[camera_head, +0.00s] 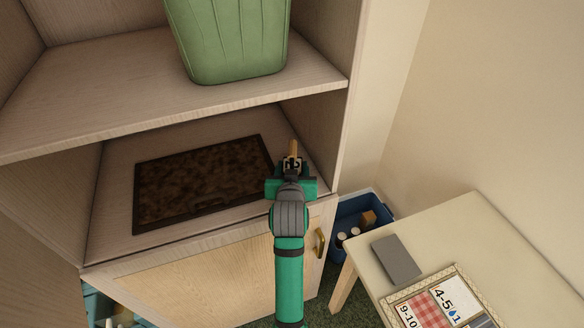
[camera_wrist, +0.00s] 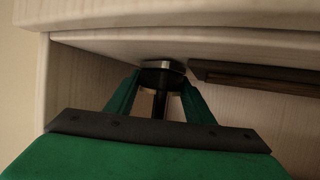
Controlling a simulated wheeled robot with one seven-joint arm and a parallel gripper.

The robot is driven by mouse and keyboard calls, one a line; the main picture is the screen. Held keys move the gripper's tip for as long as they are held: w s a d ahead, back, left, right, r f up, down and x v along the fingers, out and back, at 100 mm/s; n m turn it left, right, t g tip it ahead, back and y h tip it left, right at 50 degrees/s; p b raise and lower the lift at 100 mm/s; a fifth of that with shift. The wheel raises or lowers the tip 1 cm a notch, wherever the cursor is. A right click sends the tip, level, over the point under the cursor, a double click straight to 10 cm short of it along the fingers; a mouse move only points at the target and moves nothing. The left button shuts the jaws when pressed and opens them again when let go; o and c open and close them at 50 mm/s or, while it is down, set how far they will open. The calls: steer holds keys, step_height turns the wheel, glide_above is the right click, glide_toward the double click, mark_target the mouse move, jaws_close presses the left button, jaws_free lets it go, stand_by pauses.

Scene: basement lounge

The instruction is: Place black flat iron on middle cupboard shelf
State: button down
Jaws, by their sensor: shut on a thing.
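My gripper (camera_head: 291,166) is at the right front of the open cupboard compartment, below the shelf with the green basket. It is shut on a small dark thing with a silver band, seen end-on in the wrist view, which I take to be the black flat iron (camera_wrist: 162,66). In the head view only a narrow tan and dark part shows beyond the fingers. The compartment's floor is a pale wood shelf (camera_head: 115,190) above a door. I cannot tell whether the held thing touches the shelf.
A dark brown framed panel (camera_head: 205,180) lies flat on that shelf, left of my gripper. The green basket (camera_head: 228,40) stands on the shelf above (camera_head: 110,95). At right are a blue bin (camera_head: 376,208) and a table (camera_head: 460,235) with a grey block (camera_head: 396,259).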

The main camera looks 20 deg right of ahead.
steer(key=shift+s+d, duration=0.2)
steer(key=c, duration=1.1)
jaws_free()
steer(key=shift+f, duration=0.25)
steer(key=shift+a, duration=0.1)
steer(key=shift+w+r, duration=0.1)
steer(key=shift+r, duration=0.15)
steer(key=v, duration=1.2)
